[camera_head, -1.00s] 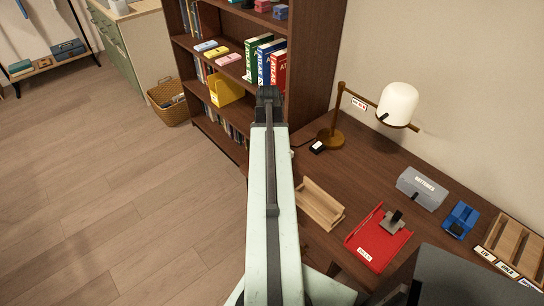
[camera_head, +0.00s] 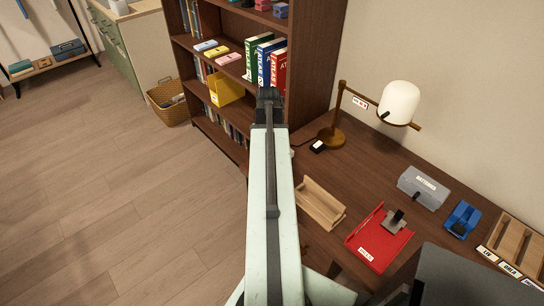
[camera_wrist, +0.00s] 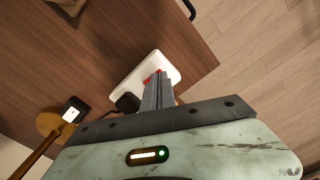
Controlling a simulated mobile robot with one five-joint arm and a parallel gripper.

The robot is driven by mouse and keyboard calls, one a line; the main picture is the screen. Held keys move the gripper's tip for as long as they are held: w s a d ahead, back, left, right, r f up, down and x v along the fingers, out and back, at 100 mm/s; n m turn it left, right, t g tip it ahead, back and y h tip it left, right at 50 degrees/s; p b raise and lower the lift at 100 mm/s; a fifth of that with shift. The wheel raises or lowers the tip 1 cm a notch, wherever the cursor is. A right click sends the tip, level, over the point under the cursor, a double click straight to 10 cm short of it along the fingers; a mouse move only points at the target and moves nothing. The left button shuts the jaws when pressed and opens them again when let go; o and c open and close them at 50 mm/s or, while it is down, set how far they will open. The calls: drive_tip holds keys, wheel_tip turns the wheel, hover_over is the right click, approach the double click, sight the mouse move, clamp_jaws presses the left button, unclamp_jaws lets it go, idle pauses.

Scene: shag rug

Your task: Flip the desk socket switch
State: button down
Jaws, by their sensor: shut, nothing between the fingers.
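The desk socket (camera_wrist: 133,84) is a white block on the wooden desk in the wrist view, with a black plug (camera_wrist: 127,102) at its near left. A red switch (camera_wrist: 148,80) shows on it, partly hidden by my fingers. My gripper (camera_wrist: 158,76) is shut and empty, its tips over the socket at the red switch. I cannot tell whether they touch. In the head view, my arm hides most of the socket, and the fingers are not clearly visible at the arm's end.
A lamp (camera_head: 398,103) stands on the desk (camera_head: 355,170) near the wall. A wooden tray (camera_head: 320,205), red tray (camera_head: 378,240), grey box (camera_head: 423,187) and blue item (camera_head: 462,219) lie to the right. A bookshelf (camera_head: 310,75) stands behind. Open floor lies left.

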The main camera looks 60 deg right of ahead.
drive_tip(key=shift+f+b, duration=0.3)
drive_tip(key=shift+f, duration=0.05)
drive_tip(key=shift+r, duration=0.15)
wheel_tip(320, 180, up, 7)
drive_tip(key=p, duration=0.7)
